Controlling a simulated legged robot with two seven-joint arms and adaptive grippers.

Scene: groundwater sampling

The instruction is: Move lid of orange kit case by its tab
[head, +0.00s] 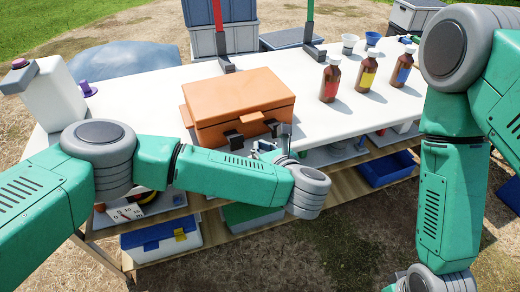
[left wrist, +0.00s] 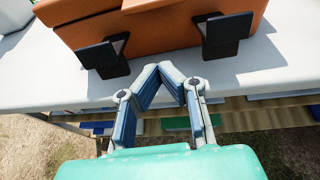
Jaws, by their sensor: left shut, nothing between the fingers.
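The orange kit case (head: 240,110) sits on the white table with its lid (head: 238,92) down. Two black latches (head: 234,138) stick out from its front; they also show large in the left wrist view (left wrist: 104,57). An orange tab (left wrist: 146,5) shows between the latches at the top of the left wrist view, and an orange piece projects at the case's left side (head: 186,116). My left gripper (left wrist: 162,70) is shut and empty, its fingertips together just in front of the case, below and between the latches. My right gripper is out of view; only the arm shows.
Several brown bottles (head: 330,80) stand right of the case. A white jug (head: 48,92) is at the far left. Red and green handled tools (head: 309,25) stand behind. A lower shelf holds a blue bin (head: 385,168) and a blue-lidded box (head: 160,238).

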